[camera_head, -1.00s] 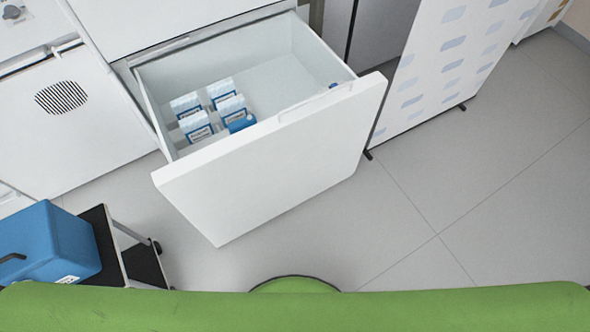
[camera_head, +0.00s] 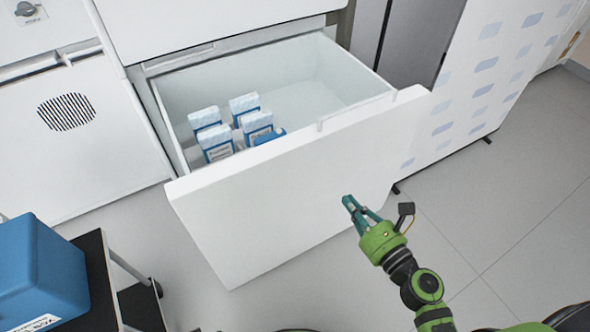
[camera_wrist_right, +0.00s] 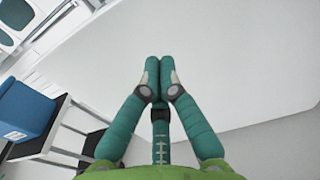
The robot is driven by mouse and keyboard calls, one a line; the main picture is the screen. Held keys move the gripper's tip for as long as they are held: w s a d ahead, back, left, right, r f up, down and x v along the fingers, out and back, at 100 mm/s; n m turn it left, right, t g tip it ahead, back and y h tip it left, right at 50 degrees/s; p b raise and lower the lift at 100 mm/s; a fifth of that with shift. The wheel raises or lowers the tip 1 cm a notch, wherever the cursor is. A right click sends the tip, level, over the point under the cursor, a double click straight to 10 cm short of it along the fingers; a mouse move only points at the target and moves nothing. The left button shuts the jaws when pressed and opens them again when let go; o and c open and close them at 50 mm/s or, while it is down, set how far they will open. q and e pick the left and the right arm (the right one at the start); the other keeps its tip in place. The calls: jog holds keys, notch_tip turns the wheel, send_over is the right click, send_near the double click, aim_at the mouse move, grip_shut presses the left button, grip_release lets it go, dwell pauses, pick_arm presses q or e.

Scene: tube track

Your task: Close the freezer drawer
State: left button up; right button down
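The freezer drawer (camera_head: 300,175) is white and pulled well out of the white freezer (camera_head: 200,25). Several white and blue boxes (camera_head: 218,140) stand inside it on the left. My right gripper (camera_head: 348,200) is in front of the drawer's front panel, right of its middle, pointing at it. In the right wrist view its fingers (camera_wrist_right: 158,65) are together with nothing between them, and the white panel (camera_wrist_right: 235,60) fills much of the view. I cannot tell whether the fingertips touch the panel. My left gripper is not in view.
A blue box (camera_head: 40,270) sits on a dark cart (camera_head: 95,255) at the lower left. A patterned white panel (camera_head: 485,80) stands right of the freezer. A white unit with a round vent (camera_head: 66,112) is at the left. The floor (camera_head: 500,200) at the right is clear.

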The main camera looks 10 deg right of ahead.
jog(key=r, duration=0.1)
jog(key=m+p, duration=0.1)
jog(key=p, duration=0.1)
send_near(311, 149)
jog(key=shift+t, duration=0.3)
jog(key=x, duration=0.7)
jog(key=shift+f, duration=0.35)
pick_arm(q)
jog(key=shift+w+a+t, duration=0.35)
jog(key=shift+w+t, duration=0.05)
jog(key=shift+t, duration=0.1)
pick_arm(e)
jog(key=shift+w, duration=0.1)
